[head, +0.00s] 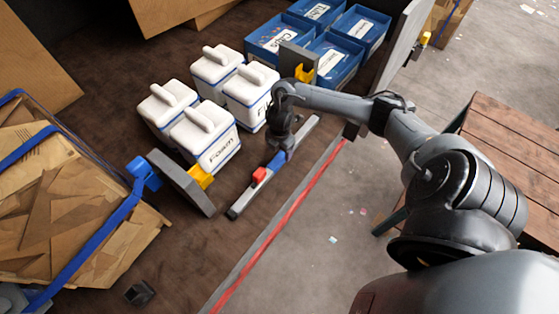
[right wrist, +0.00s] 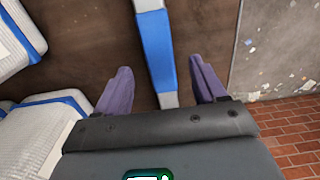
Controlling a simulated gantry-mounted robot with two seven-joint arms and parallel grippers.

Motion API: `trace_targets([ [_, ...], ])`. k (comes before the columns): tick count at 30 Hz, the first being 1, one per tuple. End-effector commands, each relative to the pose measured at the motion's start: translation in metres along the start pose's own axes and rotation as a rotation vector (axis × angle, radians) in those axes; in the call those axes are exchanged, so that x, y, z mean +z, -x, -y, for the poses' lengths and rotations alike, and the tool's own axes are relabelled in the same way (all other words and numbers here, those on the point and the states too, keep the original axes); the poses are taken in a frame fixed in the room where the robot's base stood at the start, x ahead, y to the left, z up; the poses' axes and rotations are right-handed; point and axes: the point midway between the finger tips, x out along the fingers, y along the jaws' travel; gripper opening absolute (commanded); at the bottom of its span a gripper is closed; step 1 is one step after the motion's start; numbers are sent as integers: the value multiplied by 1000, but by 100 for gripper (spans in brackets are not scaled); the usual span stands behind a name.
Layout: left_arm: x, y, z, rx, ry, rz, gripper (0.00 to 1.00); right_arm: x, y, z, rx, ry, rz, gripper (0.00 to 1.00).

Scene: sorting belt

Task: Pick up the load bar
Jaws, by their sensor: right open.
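The load bar (head: 243,201) is a long grey bar with a blue middle sleeve and a red block on it. It lies on the dark brown floor beside the white boxes. My right gripper (head: 279,146) is over its middle, pointing down. In the right wrist view, the blue sleeve of the load bar (right wrist: 155,50) runs between the two spread purple fingers of my right gripper (right wrist: 160,72), with a gap on each side. The fingers are open and hold nothing. How far the fingertips are above the bar cannot be told. My left gripper is not in view.
Several white boxes (head: 209,139) with blue bands stand left of the bar. Blue bins (head: 327,62) are at the back. Grey end plates (head: 181,181) with yellow parts flank the boxes. A red line (head: 285,220) edges the floor at right. Strapped cardboard (head: 80,215) fills the left.

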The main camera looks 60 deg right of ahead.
Motion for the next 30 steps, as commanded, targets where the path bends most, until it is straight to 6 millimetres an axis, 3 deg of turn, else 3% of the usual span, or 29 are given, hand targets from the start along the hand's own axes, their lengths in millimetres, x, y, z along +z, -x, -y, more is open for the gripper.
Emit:
trace_targets([
  [12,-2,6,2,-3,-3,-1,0,-2,-46,0,-1,-1,1,70],
  [21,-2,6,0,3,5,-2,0,-1,-49,0,0,2,1,70],
  [30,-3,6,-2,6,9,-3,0,-1,-49,0,-1,1,1,24],
])
